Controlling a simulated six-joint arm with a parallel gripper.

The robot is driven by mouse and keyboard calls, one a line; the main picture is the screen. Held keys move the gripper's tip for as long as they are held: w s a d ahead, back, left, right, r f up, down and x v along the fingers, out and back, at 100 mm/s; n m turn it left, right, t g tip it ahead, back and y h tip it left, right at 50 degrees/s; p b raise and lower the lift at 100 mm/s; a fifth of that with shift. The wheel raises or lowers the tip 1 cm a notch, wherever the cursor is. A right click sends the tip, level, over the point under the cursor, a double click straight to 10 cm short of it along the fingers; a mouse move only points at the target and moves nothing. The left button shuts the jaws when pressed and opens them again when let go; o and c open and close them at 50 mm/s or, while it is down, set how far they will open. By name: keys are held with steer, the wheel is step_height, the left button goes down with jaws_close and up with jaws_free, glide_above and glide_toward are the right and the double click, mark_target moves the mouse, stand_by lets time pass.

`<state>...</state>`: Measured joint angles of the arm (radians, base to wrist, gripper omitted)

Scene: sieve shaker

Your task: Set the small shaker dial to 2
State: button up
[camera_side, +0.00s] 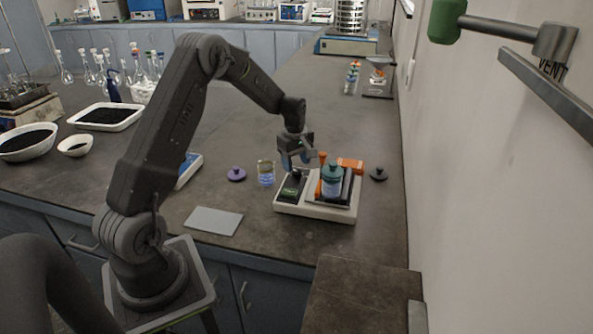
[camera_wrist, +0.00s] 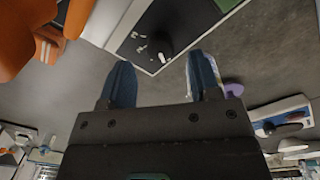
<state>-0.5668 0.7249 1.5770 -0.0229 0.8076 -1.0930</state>
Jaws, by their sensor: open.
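The small shaker (camera_side: 283,207) is a low cream-white box on the bench. Its black control panel (camera_side: 291,188) is on the left part of the top. In the wrist view a dark dial (camera_wrist: 160,42) stands on this panel among white marks, too small to read, so its setting cannot be told. A teal-lidded jar (camera_side: 332,181) stands on the shaker's platform beside an orange upright part (camera_side: 318,182). My gripper (camera_side: 296,162) is above the control panel, open and empty. In the wrist view its two blue fingers (camera_wrist: 163,75) are spread apart, with the dial beyond their tips.
A beaker (camera_side: 266,173) and a purple lid (camera_side: 236,174) stand left of the shaker. An orange block (camera_side: 351,165) and a black lid-like piece (camera_side: 378,174) are behind and right. A grey pad (camera_side: 213,221) lies front left. The wall is close on the right.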

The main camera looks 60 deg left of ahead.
mark_target(297, 171)
steer(key=shift+f, duration=1.7)
steer(key=c, duration=0.9)
